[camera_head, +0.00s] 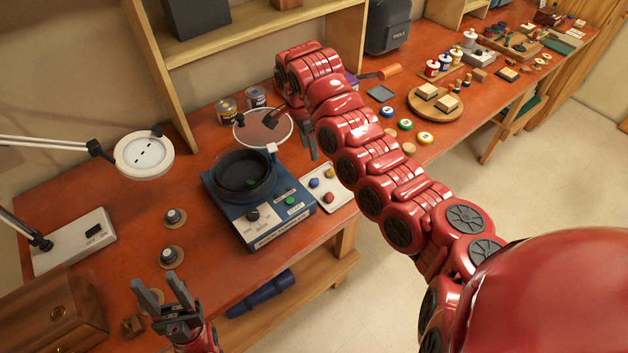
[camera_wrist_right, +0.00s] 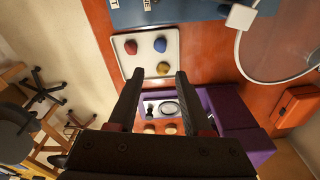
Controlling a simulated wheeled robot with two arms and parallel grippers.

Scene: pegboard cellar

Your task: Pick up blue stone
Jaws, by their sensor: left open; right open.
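The blue stone (camera_head: 314,183) lies in a small white tray (camera_head: 341,198) at the table's front edge, beside a red stone (camera_head: 328,197) and a yellow stone (camera_head: 330,173). In the right wrist view the blue stone (camera_wrist_right: 160,44) sits in the tray (camera_wrist_right: 121,63), beyond the fingertips and roughly between them. My right gripper (camera_head: 292,128) is open and empty above the table, apart from the stones; its fingers also show in the wrist view (camera_wrist_right: 157,76). My left gripper (camera_head: 155,282) is open and empty near the table's front left.
A blue tumbler machine (camera_head: 285,221) with a dark bowl stands left of the tray. A round clear lens (camera_head: 245,128) is close to my right gripper. A magnifier lamp (camera_head: 144,156) and a wooden box (camera_head: 50,315) are at the left. A purple case (camera_wrist_right: 235,108) shows in the wrist view.

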